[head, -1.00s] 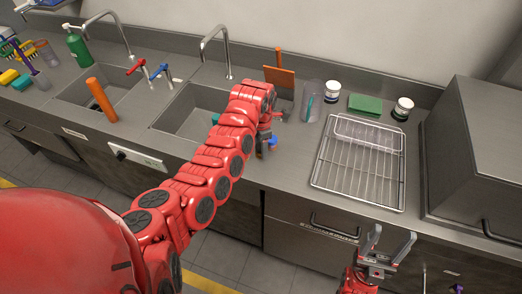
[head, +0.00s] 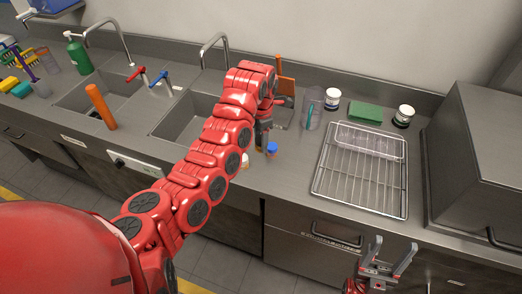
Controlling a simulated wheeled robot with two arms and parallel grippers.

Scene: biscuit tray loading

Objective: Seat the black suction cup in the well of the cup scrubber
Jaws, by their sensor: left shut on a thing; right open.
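My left gripper (head: 262,138) hangs over the counter at the front right corner of the right sink, largely hidden by my own wrist. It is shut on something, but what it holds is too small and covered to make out. I cannot pick out the black suction cup or the cup scrubber with certainty. A small blue-topped item (head: 272,149) stands just right of the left gripper, and a small pale-topped item (head: 245,160) shows to its left. My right gripper (head: 388,252) is open and empty, low in front of the counter below the wire rack.
A wire rack (head: 320,180) with a clear tray lies right of the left gripper. A big grey box (head: 480,150) fills the right.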

